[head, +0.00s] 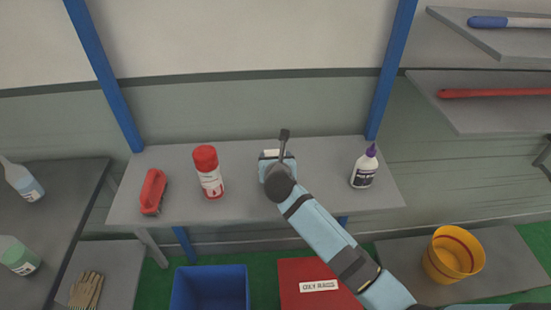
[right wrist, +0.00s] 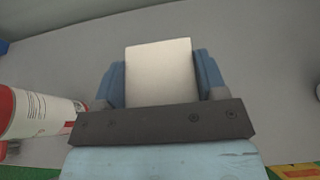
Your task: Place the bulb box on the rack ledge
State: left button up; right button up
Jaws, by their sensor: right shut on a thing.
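The bulb box (right wrist: 160,72) shows in the right wrist view as a plain pale box between the two blue fingers of my right gripper (right wrist: 160,85). The gripper is shut on it. In the head view my right gripper (head: 276,158) is over the middle of the grey rack ledge (head: 240,206), and only a small pale part of the box (head: 271,153) shows past it. I cannot tell whether the box touches the ledge. My left gripper is not in view.
On the ledge, a red-capped can (head: 208,172) and a red brush (head: 153,191) are left of the gripper, and a purple-tipped white bottle (head: 364,168) is right. Below are a blue bin (head: 210,290), a red oily-rags box (head: 300,272) and a yellow bucket (head: 453,255).

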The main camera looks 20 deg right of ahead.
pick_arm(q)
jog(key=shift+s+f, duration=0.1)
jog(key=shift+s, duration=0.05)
pick_arm(e)
jog(key=shift+f, duration=0.2)
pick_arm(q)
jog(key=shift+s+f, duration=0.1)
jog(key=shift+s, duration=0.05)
pick_arm(e)
jog(key=o, duration=1.1)
jog(key=shift+o, duration=0.2)
